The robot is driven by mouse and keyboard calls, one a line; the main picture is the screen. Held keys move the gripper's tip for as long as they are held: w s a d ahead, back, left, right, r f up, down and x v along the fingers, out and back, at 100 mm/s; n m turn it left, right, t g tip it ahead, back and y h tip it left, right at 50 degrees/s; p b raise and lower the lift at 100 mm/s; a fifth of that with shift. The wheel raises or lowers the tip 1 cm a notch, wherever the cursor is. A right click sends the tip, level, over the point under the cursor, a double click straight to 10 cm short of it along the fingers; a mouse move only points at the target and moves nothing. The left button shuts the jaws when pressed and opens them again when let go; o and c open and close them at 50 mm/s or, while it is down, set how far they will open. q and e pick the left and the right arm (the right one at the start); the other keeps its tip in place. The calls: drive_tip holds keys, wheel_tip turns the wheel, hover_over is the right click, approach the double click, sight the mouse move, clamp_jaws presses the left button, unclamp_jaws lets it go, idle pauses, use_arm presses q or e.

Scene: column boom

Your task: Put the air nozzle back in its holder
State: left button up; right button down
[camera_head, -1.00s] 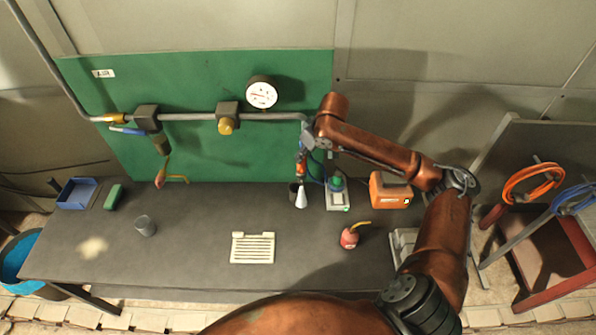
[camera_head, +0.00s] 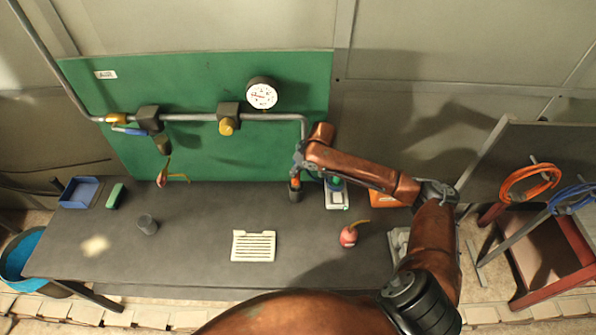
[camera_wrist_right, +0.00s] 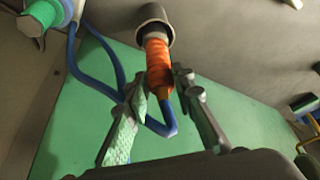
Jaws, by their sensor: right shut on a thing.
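The air nozzle has an orange grip and a blue hose. In the head view its orange part (camera_head: 294,182) shows just below my right gripper (camera_head: 298,165). In the right wrist view my right gripper (camera_wrist_right: 157,85) has its fingers on both sides of the nozzle (camera_wrist_right: 158,65), shut on it. The nozzle's front end goes into the mouth of the dark cup-shaped holder (camera_wrist_right: 153,24), so its tip is hidden. The holder (camera_head: 295,194) stands at the back of the bench. The blue hose (camera_wrist_right: 104,66) loops beside the fingers. My left gripper is not in view.
A device with a green top (camera_head: 336,192) stands close right of the holder, with an orange box (camera_head: 384,199) beyond it. A red oil can (camera_head: 349,236) and a slotted cream plate (camera_head: 254,246) lie nearer. The green panel (camera_head: 230,160) rises behind.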

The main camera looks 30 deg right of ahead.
drive_tip(key=shift+w+f, duration=0.1)
drive_tip(key=shift+f, duration=0.5)
drive_tip(key=c, duration=1.7)
unclamp_jaws()
drive_tip(key=shift+o, duration=0.2)
drive_tip(key=v, duration=1.2)
drive_tip(key=shift+b, duration=0.35)
